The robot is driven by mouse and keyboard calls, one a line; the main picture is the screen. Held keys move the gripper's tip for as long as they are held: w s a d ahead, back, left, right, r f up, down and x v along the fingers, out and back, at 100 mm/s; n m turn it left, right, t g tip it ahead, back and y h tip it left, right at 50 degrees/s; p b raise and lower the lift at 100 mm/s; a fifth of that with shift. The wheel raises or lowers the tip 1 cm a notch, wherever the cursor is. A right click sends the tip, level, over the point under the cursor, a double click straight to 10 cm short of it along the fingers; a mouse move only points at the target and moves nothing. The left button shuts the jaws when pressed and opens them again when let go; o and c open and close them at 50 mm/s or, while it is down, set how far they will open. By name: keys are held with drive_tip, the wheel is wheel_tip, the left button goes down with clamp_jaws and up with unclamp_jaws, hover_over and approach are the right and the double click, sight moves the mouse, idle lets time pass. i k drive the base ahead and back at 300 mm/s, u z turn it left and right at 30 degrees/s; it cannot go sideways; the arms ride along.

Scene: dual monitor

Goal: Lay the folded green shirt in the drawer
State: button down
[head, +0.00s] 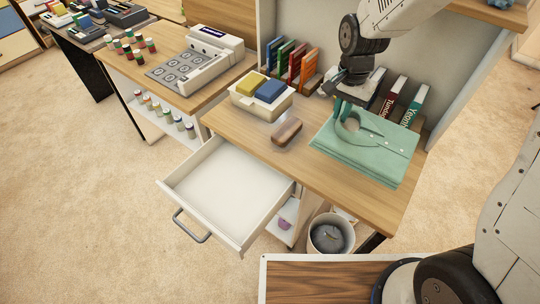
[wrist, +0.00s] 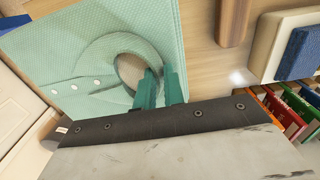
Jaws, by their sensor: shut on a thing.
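The folded green shirt (head: 368,150) lies flat on the right part of the wooden desk. It fills the left of the wrist view (wrist: 140,20), with its collar and white buttons showing. My gripper (head: 343,104) is over the shirt's back left part, at the collar. In the wrist view my gripper (wrist: 160,80) has its teal fingertips close together, shut on the collar edge. The shirt still looks flat on the desk. The white drawer (head: 181,185) is pulled open at the desk's front left, and its inside is empty.
A brown eraser-like block (head: 287,131) lies left of the shirt. A cream tray (head: 244,104) with yellow and blue blocks stands behind it. Books (head: 392,97) stand behind the shirt, and coloured folders (head: 291,62) behind the tray. A bin (head: 331,234) is below, right of the drawer.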

sight(226, 196)
drive_tip(key=u, duration=0.5)
drive_tip(key=k, duration=0.7)
drive_tip(key=u, duration=1)
drive_tip(key=k, duration=0.6)
drive_tip(key=u, duration=0.2)
drive_tip(key=i, duration=1.25)
drive_tip(key=z, duration=0.75)
drive_tip(key=i, duration=0.45)
drive_tip(key=z, duration=0.25)
